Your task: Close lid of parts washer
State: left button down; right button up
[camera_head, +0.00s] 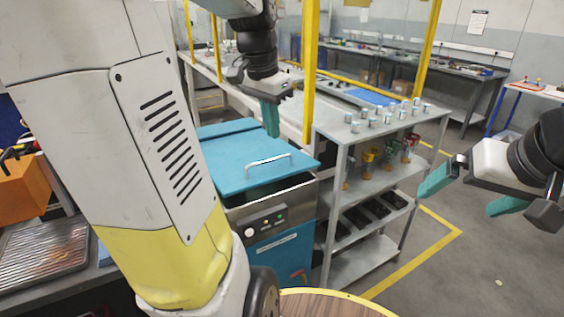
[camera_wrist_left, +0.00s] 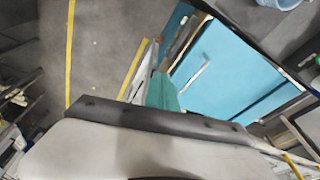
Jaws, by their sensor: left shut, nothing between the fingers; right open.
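The parts washer (camera_head: 283,258) is a blue cabinet with a metal rim and a front control panel. Its blue lid (camera_head: 229,172) is lowered close to the rim, with a dark gap visible under its front edge. A silver handle (camera_head: 268,160) is on the lid. The lid (camera_wrist_left: 240,75) and handle (camera_wrist_left: 194,76) also show in the left wrist view. My left gripper (camera_head: 272,131) is shut and empty, pointing down by the lid's right rear edge; contact cannot be told. Its teal fingers show in the wrist view (camera_wrist_left: 162,92). My right gripper (camera_head: 470,194) is open and empty, well to the right.
A grey shelf rack (camera_head: 345,135) with metal cans on top stands just right of the washer. A yellow post (camera_head: 310,70) rises behind it. An orange box (camera_head: 24,188) and ribbed metal tray (camera_head: 45,245) are at left. Floor at right is clear.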

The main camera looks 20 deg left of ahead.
pick_arm(q)
jog(key=w+a+f+m+g, duration=0.3)
jog(key=w+a+f, duration=0.3)
jog(key=a, duration=0.4)
send_near(253, 183)
jog(key=f, duration=0.6)
jog(key=shift+s+d+f, duration=0.2)
jog(key=shift+s+f, duration=0.1)
jog(key=shift+f, duration=0.05)
